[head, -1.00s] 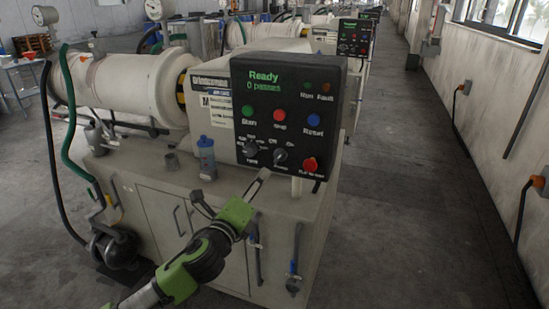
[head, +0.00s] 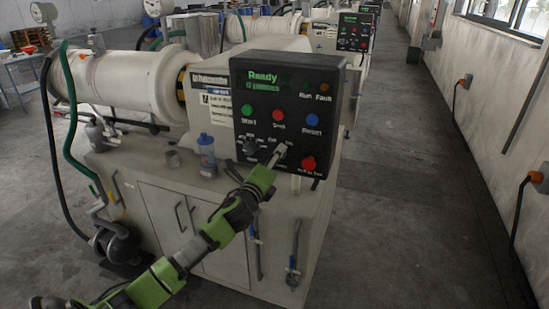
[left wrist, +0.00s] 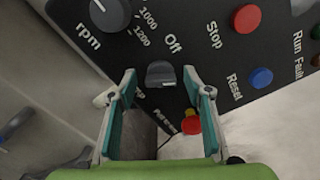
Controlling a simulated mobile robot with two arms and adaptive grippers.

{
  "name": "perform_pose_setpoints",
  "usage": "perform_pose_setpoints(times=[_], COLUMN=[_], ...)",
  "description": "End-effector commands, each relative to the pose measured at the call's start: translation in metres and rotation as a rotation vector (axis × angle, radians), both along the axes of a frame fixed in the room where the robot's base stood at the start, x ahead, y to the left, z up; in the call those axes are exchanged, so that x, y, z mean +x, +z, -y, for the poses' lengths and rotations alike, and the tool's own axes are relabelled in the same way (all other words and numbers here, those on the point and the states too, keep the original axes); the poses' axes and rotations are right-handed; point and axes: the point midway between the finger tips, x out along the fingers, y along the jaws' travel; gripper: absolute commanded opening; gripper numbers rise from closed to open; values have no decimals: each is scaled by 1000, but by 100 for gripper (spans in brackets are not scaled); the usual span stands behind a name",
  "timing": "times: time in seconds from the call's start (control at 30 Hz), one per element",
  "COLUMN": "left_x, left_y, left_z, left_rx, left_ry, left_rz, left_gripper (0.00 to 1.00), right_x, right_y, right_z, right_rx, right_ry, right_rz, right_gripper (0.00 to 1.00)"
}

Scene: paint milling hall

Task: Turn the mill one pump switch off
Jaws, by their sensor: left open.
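The pump switch (left wrist: 161,74) is a dark grey turn knob on the black control panel (head: 247,93) of the nearest mill. The word "Off" shows beside it in the left wrist view. My left gripper (left wrist: 160,88) is open, with one teal-padded finger on each side of the switch. I cannot tell whether the pads touch it. In the head view my left gripper (head: 278,157) reaches the panel's lower middle and hides most of the switch. Which way the switch points is unclear. My right gripper is not in view.
The rpm knob (left wrist: 108,12), red Stop button (left wrist: 246,18), blue Reset button (left wrist: 261,77) and red emergency button (head: 308,163) are close by. The aisle floor (head: 410,190) to the right is clear.

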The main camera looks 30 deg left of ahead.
Motion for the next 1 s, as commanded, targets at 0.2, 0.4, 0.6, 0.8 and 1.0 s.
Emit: perform_pose_setpoints(times=[0.2, 0.4, 0.6, 0.8, 1.0], left_x=[2, 2, 2, 1, 1], left_y=[0, 0, 0, -1, -1], left_z=[0, 0, 0, 0, 0], left_rx=[0, 0, -1, -30, -125], left_ry=[-1, -1, -1, -1, 0], left_rz=[0, 0, 0, 7, 30], left_gripper=[46, 17, 7, 8, 8], right_x=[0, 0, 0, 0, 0], right_y=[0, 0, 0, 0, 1], right_z=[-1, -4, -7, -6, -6], right_rx=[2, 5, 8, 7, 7], right_ry=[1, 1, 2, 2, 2], right_rz=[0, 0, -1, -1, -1], right_gripper=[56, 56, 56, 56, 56])
